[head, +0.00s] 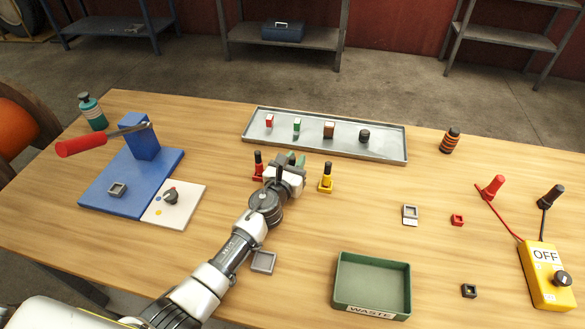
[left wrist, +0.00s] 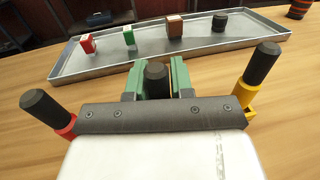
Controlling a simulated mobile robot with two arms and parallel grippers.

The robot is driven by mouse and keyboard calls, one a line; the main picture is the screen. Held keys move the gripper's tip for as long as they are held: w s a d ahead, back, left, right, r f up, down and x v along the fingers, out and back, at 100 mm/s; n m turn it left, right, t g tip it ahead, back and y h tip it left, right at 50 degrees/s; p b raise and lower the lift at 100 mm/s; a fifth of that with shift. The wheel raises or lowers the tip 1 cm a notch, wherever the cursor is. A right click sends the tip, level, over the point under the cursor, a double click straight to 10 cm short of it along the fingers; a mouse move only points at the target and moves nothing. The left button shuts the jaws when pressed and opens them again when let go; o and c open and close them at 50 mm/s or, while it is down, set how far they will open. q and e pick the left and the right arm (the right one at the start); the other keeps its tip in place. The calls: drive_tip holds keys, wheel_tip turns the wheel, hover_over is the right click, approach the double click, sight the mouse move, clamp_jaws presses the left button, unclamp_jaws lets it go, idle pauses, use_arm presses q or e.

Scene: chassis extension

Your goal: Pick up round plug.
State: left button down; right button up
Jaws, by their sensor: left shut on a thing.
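My left gripper (head: 294,162) is at the front of the metal tray, between a red-based black-handled piece (head: 258,164) and a yellow-based one (head: 326,178). In the left wrist view the gripper (left wrist: 157,82) is shut on a black cylindrical handle (left wrist: 156,72). Green parts flank this handle; I cannot tell whether they belong to it or to the fingers, and its lower end is hidden. A black round plug (head: 364,135) stands in the tray, apart from the gripper, and also shows in the left wrist view (left wrist: 219,22). My right gripper is not in view.
The tray (head: 390,152) also holds red (head: 269,121), green (head: 297,125) and brown (head: 329,130) plugs. A green waste bin (head: 344,282) stands at the front. A blue fixture (head: 110,195) is at left, a yellow meter (head: 545,280) at right. Small square sockets lie scattered.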

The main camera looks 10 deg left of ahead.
use_arm(q)
drive_tip(key=shift+r+p, duration=0.45)
drive_tip(key=shift+r, duration=0.1)
drive_tip(key=s+d+r+p, duration=0.5)
drive_tip(key=s+d+r, duration=0.1)
drive_tip(key=d+r, duration=0.4)
